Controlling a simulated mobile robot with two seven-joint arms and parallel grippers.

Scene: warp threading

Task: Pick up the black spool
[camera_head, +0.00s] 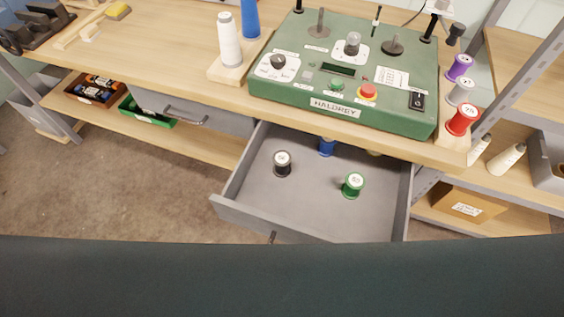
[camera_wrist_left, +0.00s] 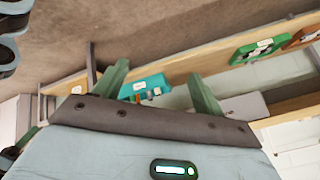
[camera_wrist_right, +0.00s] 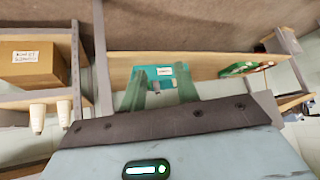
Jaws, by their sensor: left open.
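The black spool (camera_head: 282,166) stands upright in the left part of the open grey drawer (camera_head: 310,205), with a pale label on its top. A green spool (camera_head: 352,187) stands to its right, and a blue spool (camera_head: 327,147) stands behind, partly under the table edge. Neither gripper shows in the head view. In the left wrist view my left gripper (camera_wrist_left: 158,72) has its green fingers wide apart with nothing held between them. In the right wrist view my right gripper (camera_wrist_right: 161,74) has its fingers apart and empty. The black spool shows in neither wrist view.
The wooden tabletop (camera_head: 180,75) overhangs the back of the drawer. On it are a green machine (camera_head: 350,70), a white thread cone (camera_head: 228,45) and a red spool (camera_head: 462,121) at the right. A closed drawer (camera_head: 190,112) and a lower shelf (camera_head: 205,142) are to the left.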

